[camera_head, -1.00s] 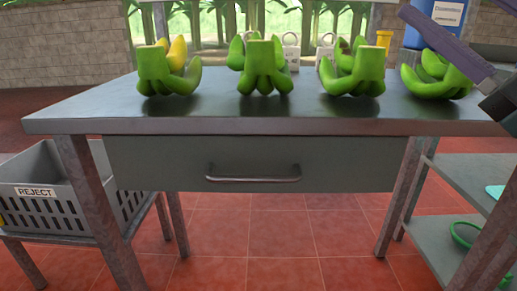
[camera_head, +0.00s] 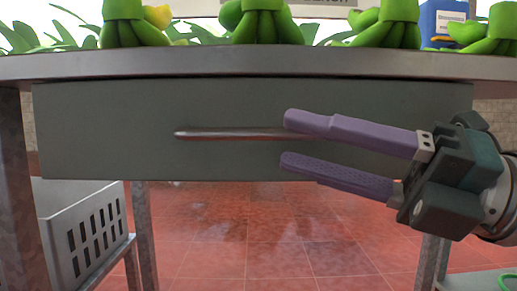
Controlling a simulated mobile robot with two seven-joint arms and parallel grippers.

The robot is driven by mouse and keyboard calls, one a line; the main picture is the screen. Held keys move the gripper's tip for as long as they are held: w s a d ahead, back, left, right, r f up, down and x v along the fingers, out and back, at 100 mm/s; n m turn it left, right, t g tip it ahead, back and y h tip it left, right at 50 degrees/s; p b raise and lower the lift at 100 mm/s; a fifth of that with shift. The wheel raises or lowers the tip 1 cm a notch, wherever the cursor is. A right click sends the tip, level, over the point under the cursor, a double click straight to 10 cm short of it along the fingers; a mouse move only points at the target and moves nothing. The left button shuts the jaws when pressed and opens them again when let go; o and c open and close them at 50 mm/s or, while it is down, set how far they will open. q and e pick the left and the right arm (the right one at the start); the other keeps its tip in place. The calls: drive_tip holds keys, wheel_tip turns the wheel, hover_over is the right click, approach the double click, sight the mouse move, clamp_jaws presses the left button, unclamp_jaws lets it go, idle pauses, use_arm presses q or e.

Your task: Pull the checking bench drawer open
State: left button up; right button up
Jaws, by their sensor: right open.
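The checking bench (camera_head: 250,66) spans the view, with its grey drawer (camera_head: 110,110) under the top. The drawer looks shut. Its dark bar handle (camera_head: 225,134) runs level across the middle of the drawer front. My right gripper (camera_head: 288,139) comes in from the right with two purple fingers spread open. The upper finger overlaps the handle's right end in the picture and hides it. The lower finger is below the handle's level. I cannot tell whether either finger touches the handle. My left gripper is not in view.
Several green banana hands (camera_head: 263,24) stand on the bench top, one with a yellow fruit. A grey slotted crate (camera_head: 85,230) is at the lower left by a bench leg (camera_head: 20,190). Red tiled floor (camera_head: 240,235) below the drawer is clear.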

sight(277, 139)
drive_tip(key=b+x, duration=0.1)
drive_tip(key=x, duration=0.4)
drive_tip(key=shift+c, duration=0.3)
clamp_jaws()
idle(1.0)
